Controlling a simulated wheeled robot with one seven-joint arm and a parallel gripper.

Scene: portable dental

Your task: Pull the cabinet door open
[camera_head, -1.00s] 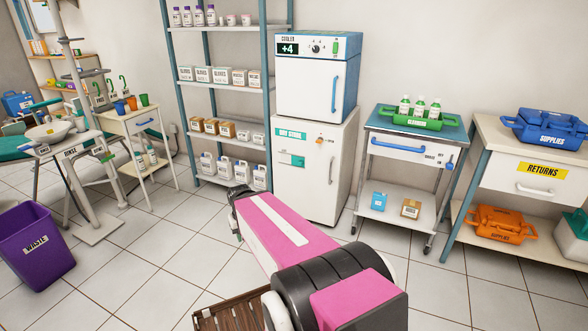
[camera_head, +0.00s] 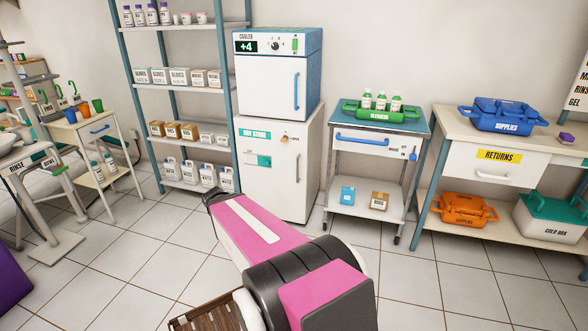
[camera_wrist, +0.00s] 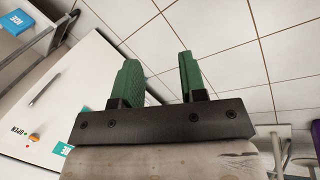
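The white cabinet (camera_head: 262,188) labelled DRY STORE stands on the floor under the cooler in the head view. Its door looks shut. It has an upright bar handle (camera_head: 303,172) at the right and an orange knob (camera_head: 285,138) near the top. In the wrist view the cabinet front (camera_wrist: 85,85) is tilted at the left, with the handle (camera_wrist: 45,90) and orange knob (camera_wrist: 35,137) visible. My gripper (camera_wrist: 158,78) has two green fingers spread apart with nothing between them. It is away from the handle. In the head view my pink arm hides the gripper fingers.
The cooler (camera_head: 278,75) sits on the cabinet. A shelf rack (camera_head: 121,50) stands to its left and a wheeled cart (camera_head: 377,154) with a blue handle to its right. A returns table (camera_head: 455,127) is farther right. Tiled floor in front is mostly clear.

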